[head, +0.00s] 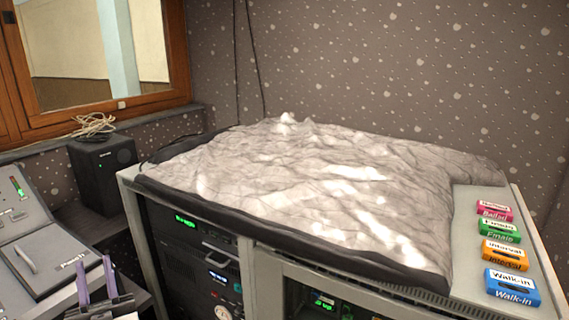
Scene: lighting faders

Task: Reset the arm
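My gripper (95,265) shows at the lower left edge of the head view, with two purple fingers on a dark body. The fingers stand apart with nothing visible between them, so it is open and empty. Most of my arm is out of the picture.
A rack cabinet (125,185) bears a crumpled grey cover (290,180). Several labelled cassettes line its right side: pink (495,212), green (500,231), orange (504,255) and blue (512,287). A black speaker (103,170) with a coiled cable stands left, below the window.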

